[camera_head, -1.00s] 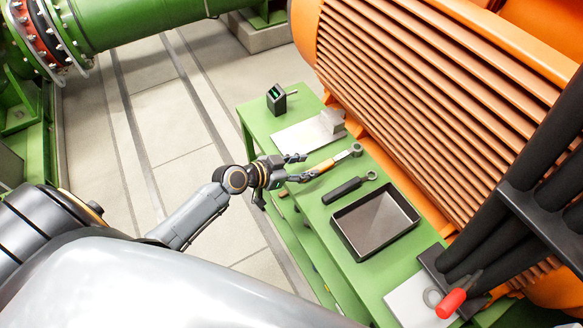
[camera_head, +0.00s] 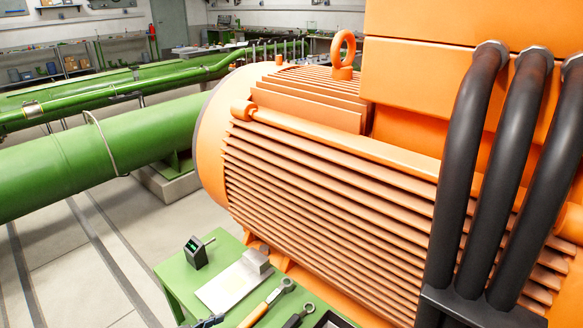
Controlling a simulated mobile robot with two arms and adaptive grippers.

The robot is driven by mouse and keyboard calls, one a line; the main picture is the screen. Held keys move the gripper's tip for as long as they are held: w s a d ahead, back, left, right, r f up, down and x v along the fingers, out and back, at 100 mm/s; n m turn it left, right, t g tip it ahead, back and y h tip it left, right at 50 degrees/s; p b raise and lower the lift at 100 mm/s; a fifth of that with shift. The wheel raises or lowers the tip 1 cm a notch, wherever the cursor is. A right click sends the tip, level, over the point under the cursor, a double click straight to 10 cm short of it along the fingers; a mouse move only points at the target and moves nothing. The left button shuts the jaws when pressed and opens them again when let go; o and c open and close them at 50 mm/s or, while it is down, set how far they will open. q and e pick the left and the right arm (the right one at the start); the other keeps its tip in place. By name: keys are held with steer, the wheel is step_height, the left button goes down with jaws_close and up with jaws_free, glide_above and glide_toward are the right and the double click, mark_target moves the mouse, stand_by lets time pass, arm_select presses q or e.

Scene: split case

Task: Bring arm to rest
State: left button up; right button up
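Only the tip of my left gripper (camera_head: 207,321) shows, at the bottom edge of the picture beside the green table (camera_head: 172,274). The rest of it and its arm are cut off, so I cannot tell whether it is open or shut. A wrench with an orange handle (camera_head: 255,314) lies on the table just right of the tip. I cannot tell if they touch. My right arm and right gripper are out of view.
A dark wrench (camera_head: 296,319) and a black tray (camera_head: 334,321) are partly cut off. The large orange motor (camera_head: 320,190) and black cables (camera_head: 465,180) border the table. Floor (camera_head: 110,260) is clear at left.

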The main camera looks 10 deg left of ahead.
arm_select(q)
steer(key=s+d+f+g+y, duration=0.15)
steer(key=s+d+g, duration=0.35)
steer(key=s, duration=0.5)
steer(key=s+a+r+n+g+y, duration=0.1)
steer(key=s+a+n+y, duration=0.15)
steer(key=s, duration=0.35)
steer(key=s+a+n+g+y, duration=0.1)
steer(key=s+n+y, duration=0.15)
steer(key=s, duration=0.25)
step_height(320, 180, down, 26)
steer(key=s+f+g, duration=0.1)
steer(key=s+g, duration=0.1)
steer(key=s+a+f, duration=0.3)
steer(key=s+f, duration=1.2)
steer(key=shift+s+m+g, duration=0.25)
steer(key=shift+m+g, duration=0.15)
steer(key=shift+y, duration=0.25)
